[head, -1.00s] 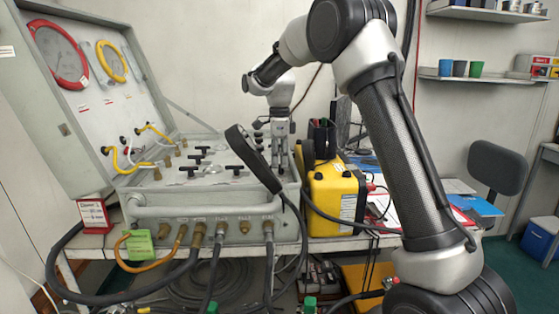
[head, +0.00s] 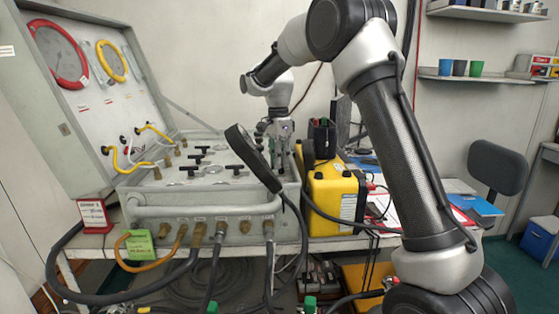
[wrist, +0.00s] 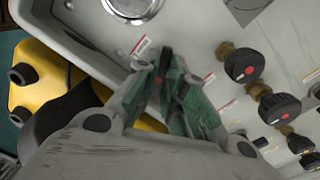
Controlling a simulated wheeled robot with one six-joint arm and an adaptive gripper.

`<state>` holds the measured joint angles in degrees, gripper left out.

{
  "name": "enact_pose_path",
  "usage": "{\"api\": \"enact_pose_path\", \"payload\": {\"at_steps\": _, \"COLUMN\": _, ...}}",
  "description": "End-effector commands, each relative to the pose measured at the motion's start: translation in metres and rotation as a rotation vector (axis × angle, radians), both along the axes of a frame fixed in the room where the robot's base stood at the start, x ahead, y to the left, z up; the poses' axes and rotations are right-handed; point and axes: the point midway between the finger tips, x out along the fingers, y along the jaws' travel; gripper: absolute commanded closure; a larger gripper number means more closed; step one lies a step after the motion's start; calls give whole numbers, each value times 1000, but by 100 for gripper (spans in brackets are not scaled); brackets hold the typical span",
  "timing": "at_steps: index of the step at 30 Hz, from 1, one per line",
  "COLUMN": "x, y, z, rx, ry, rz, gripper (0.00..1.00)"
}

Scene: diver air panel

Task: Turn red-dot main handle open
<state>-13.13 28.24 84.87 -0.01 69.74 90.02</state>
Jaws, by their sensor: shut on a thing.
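My gripper (wrist: 166,80) points down at the right part of the grey panel and is shut on a narrow black handle (wrist: 165,58). A small red dot shows on the handle between the green finger pads. The fingers hide most of the handle, so its exact angle is hard to tell. In the head view my gripper (head: 278,150) is at the panel's back right, and the handle cannot be made out there. The panel (head: 215,180) lies in an open grey case.
Round black knobs with red centres (wrist: 243,65) stand right of my gripper in the wrist view. A black round-headed object (head: 246,148) stands in front of my gripper. A yellow box (head: 333,192) is to the right. Black T-handles (head: 236,168) stand to the left.

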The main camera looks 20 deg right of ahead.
Motion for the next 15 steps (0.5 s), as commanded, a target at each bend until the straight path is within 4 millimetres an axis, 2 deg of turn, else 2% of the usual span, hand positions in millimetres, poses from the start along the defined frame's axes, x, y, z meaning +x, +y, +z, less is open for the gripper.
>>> {"api": "enact_pose_path", "payload": {"at_steps": 15, "x": -2, "y": -1, "z": 1, "rx": 0, "ry": -2, "rz": 489, "gripper": 100}}
